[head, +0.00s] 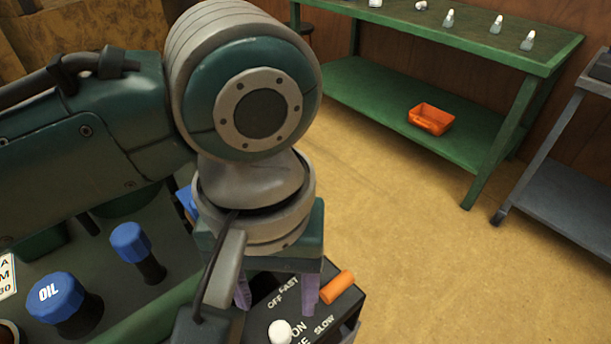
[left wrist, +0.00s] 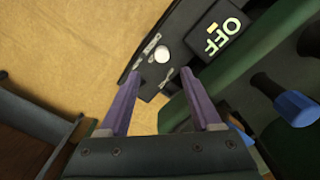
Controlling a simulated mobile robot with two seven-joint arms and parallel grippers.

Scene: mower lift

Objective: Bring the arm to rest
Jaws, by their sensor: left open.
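My left arm comes in from the left in the head view, over the green machine. My left gripper (head: 277,300) points down above the black control panel (head: 262,315), with its purple fingers apart. In the left wrist view the open fingers (left wrist: 161,76) point toward the panel (left wrist: 180,38) and its white knob (left wrist: 162,54), with nothing held between them. I cannot tell the exact gap to the panel. My right gripper is not in view.
An orange handle (head: 337,286) and white-topped knob (head: 280,332) stick up at the panel. Blue oil cap (head: 55,298) and another blue cap (head: 130,242) stand left. Floor between is clear.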

